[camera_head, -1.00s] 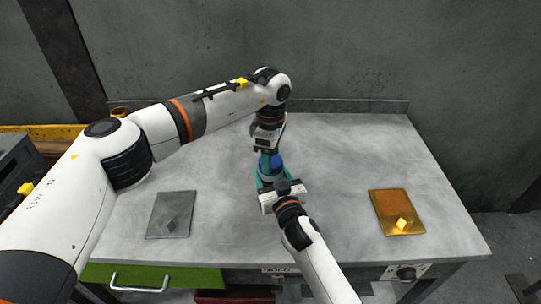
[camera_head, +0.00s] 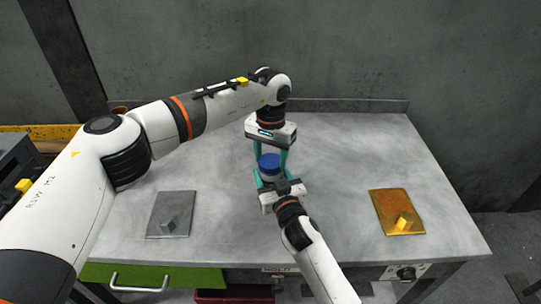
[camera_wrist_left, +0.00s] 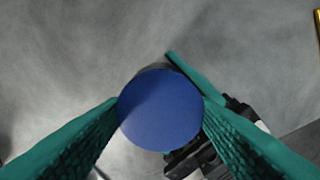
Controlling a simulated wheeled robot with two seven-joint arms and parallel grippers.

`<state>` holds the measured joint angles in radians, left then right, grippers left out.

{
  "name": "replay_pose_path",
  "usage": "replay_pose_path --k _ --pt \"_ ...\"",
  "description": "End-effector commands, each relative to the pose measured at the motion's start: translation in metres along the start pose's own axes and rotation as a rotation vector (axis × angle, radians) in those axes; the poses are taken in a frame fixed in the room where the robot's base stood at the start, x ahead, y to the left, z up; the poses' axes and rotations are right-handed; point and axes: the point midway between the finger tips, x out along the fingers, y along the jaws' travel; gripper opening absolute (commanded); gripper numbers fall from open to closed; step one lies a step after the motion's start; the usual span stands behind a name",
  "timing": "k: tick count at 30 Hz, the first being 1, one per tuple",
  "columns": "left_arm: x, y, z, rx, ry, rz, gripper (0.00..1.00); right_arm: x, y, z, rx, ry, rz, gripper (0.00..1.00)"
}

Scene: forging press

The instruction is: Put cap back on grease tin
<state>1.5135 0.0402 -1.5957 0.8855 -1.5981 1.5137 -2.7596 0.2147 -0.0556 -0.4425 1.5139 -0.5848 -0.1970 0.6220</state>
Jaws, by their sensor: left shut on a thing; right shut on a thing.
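The blue cap (camera_head: 269,161) is at the top of the grease tin (camera_head: 268,176), near the middle of the table; I cannot tell how tightly it is seated. My left gripper (camera_head: 270,158) comes down from above, its teal fingers shut on the cap's sides. In the left wrist view the cap (camera_wrist_left: 160,110) is a round blue disc between the fingers, hiding most of the tin. My right gripper (camera_head: 270,180) reaches in from the front, shut on the tin, which looks upright; its fingers partly hide the tin.
The grey tabletop (camera_head: 340,160) is otherwise clear. A wall stands behind.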

Motion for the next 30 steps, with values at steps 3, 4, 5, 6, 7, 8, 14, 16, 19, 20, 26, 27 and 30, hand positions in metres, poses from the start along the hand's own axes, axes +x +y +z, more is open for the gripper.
replay_pose_path --k 3,4,5,6,7,8,14,16,19,20,26,27,30 --pt "-0.002 0.001 0.001 0.003 -0.006 0.002 0.33 -0.001 0.0 -0.002 0.0 0.004 0.0 0.0" --pt "-0.002 0.001 0.002 0.002 -0.006 0.002 0.33 -0.001 0.0 -0.002 0.0 0.004 0.0 0.0" --pt "-0.002 0.001 0.002 0.002 -0.006 0.002 0.33 -0.001 0.0 -0.002 0.0 0.004 0.0 0.0" --pt "-0.002 0.001 0.002 0.001 -0.007 0.002 0.33 -0.001 0.0 -0.002 0.0 0.004 0.0 0.0" --pt "-0.002 0.001 0.002 0.001 -0.007 0.002 0.33 -0.001 0.0 -0.002 0.0 0.004 0.0 0.0" --pt "-0.002 0.001 0.002 0.0 -0.007 0.002 0.56 -0.001 0.0 -0.002 0.0 0.004 0.0 0.0" --pt "-0.001 0.001 0.001 0.0 -0.004 0.001 0.76 -0.001 0.0 -0.002 0.0 0.004 0.0 0.0" --pt "-0.001 0.001 0.001 0.0 -0.003 0.001 0.76 -0.001 0.0 -0.002 0.0 0.004 0.0 0.0" --pt "-0.001 0.001 0.001 0.0 -0.003 0.001 0.76 -0.001 0.0 -0.002 0.0 0.004 0.0 0.0" --pt "-0.001 0.001 0.001 0.0 -0.003 0.001 0.76 -0.001 0.0 -0.002 0.0 0.004 0.0 0.0" --pt "-0.017 0.0 0.001 0.0 -0.003 0.0 0.76 -0.001 0.0 -0.002 0.0 0.004 0.0 0.0" --pt "-0.022 0.0 0.001 0.0 -0.004 0.0 0.76 -0.001 0.0 -0.002 0.0 0.004 0.0 0.0" --pt "-0.036 0.0 0.001 0.0 -0.004 0.0 0.76 -0.001 0.0 -0.002 0.0 0.004 0.0 0.0"
